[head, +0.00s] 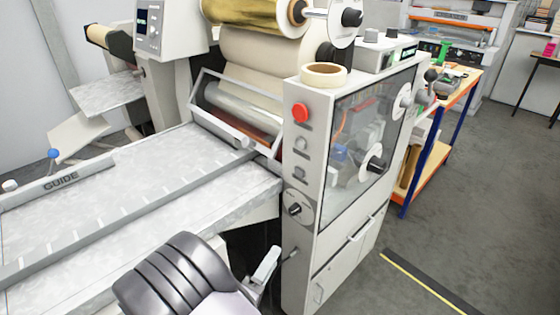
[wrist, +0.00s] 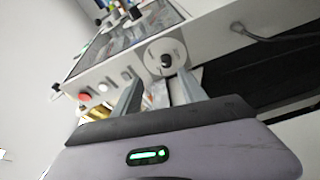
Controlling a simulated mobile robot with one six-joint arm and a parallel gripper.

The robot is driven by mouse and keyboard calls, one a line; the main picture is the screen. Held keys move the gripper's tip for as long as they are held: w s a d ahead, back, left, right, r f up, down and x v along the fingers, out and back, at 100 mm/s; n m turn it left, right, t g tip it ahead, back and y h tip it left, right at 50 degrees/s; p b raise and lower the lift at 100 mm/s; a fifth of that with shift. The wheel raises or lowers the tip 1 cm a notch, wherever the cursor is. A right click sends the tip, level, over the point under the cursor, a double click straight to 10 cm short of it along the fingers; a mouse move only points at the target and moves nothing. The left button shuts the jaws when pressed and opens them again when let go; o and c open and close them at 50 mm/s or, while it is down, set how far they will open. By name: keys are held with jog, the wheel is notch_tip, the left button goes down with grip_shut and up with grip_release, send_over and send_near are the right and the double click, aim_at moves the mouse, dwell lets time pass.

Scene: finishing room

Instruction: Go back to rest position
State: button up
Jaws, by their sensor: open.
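My gripper (head: 268,268) is low in the head view, in front of the laminating machine's control post and beside the metal feed table. In the wrist view my gripper (wrist: 160,92) has its two grey fingers apart, with nothing held between them. The machine's front panel (wrist: 220,40) lies beyond the fingers, tilted in that view. A round dial (wrist: 166,60) shows just past the gap between the fingers. The same dial (head: 295,209) is on the post in the head view. How far the fingertips are from the panel is hard to tell.
A metal feed table (head: 130,205) with a guide rail (head: 60,185) fills the left. A red button (head: 300,112) is on the post, and a tape roll (head: 323,74) lies on top. A workbench (head: 440,110) stands behind. Grey floor (head: 470,210) is clear at right.

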jog(key=s+d+r+m+g+h, duration=0.2)
jog(key=d+r+m+g+h, duration=0.5)
jog(key=d, duration=0.6)
jog(key=s+d+r+m+g+y, duration=0.4)
jog(key=s+d+g+y, duration=0.1)
jog(key=s+d+g, duration=0.5)
jog(key=s+a+r+m+t+y, duration=0.1)
jog(key=s+a+r+m+y, duration=0.15)
jog(key=s+y, duration=0.45)
jog(key=a+r+m+t+y, duration=0.2)
jog(key=a+r+t+y, duration=0.2)
jog(key=a+r+t, duration=0.1)
jog(key=shift+w, duration=0.4)
jog(key=shift+a+r, duration=0.1)
dwell(2.9)
